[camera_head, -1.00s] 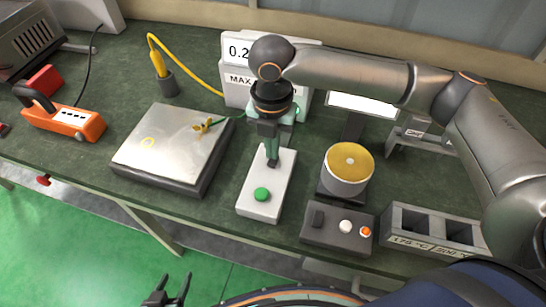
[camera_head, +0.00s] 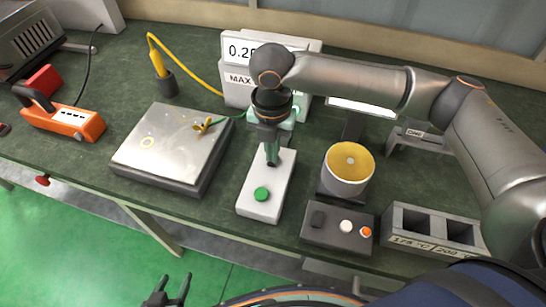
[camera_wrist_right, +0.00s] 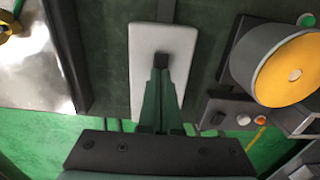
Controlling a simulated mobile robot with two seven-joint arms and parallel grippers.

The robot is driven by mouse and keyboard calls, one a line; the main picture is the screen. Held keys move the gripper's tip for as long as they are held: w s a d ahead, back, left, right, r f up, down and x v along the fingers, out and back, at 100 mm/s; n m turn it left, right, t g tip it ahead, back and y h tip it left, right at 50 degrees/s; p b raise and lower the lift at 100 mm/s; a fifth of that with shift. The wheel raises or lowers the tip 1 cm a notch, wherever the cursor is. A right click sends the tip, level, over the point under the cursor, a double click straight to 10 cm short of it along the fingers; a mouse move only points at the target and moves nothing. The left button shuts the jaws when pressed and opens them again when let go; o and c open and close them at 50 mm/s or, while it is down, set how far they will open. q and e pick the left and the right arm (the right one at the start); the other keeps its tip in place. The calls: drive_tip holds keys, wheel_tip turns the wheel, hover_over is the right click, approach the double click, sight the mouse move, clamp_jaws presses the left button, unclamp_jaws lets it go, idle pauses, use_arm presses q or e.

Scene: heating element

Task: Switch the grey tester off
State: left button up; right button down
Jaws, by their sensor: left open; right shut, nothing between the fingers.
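A light grey box (camera_head: 254,208) with a round green button (camera_head: 261,194) lies lengthwise on the bench; it also shows in the right wrist view (camera_wrist_right: 143,42). I cannot tell for certain that it is the tester. My right gripper (camera_head: 271,163) is shut and empty, pointing down over the far part of this box, beyond the button; its tips show in the right wrist view (camera_wrist_right: 161,64). I cannot tell whether they touch the box. In the wrist view the fingers hide the button. My left gripper (camera_head: 173,278) is open and empty, low in front of the bench.
A display stand (camera_head: 236,86) is behind my right arm, partly covered. A metal plate unit (camera_head: 165,140) is left of the box. A yellow-topped cylinder (camera_head: 347,170) and a dark control box (camera_head: 325,236) with a black switch, white knob and orange button are right.

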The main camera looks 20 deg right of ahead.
drive_tip(key=shift+f, duration=0.45)
idle(0.3)
wheel_tip(320, 180, up, 7)
drive_tip(key=p, duration=0.9)
drive_tip(key=shift+r, duration=0.1)
idle(0.4)
